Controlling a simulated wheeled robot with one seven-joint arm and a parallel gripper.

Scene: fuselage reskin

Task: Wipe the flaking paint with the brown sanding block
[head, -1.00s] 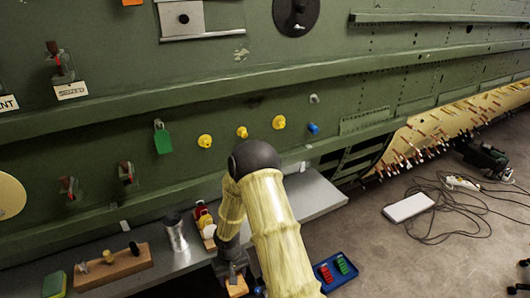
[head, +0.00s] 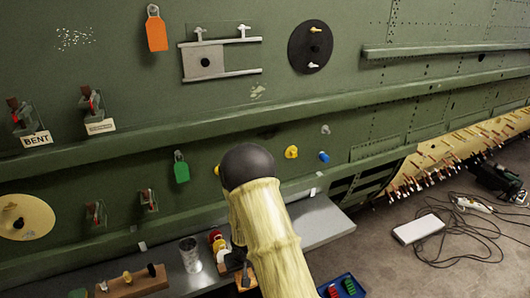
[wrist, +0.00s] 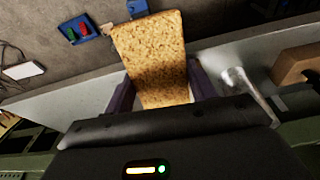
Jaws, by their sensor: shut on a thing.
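The brown sanding block (wrist: 152,50), speckled like cork, is held between the fingers of my gripper (wrist: 160,92) in the wrist view. In the head view my gripper (head: 243,268) is low over the grey shelf, mostly hidden by my arm. The block's lower edge (head: 245,284) shows there only partly. On the green fuselage wall, a cluster of white specks (head: 74,38) is at upper left. A pale, ragged patch (head: 257,91) sits below the grey plate. I cannot tell which of these is the flaking paint. The block is well away from both.
The grey shelf (head: 325,222) runs along the wall, with a metal cup (head: 190,255) and a wooden peg block (head: 135,285). Clamps, tags, coloured knobs and stringer ledges stick out from the wall. A blue tray (head: 345,285) and cables lie on the floor.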

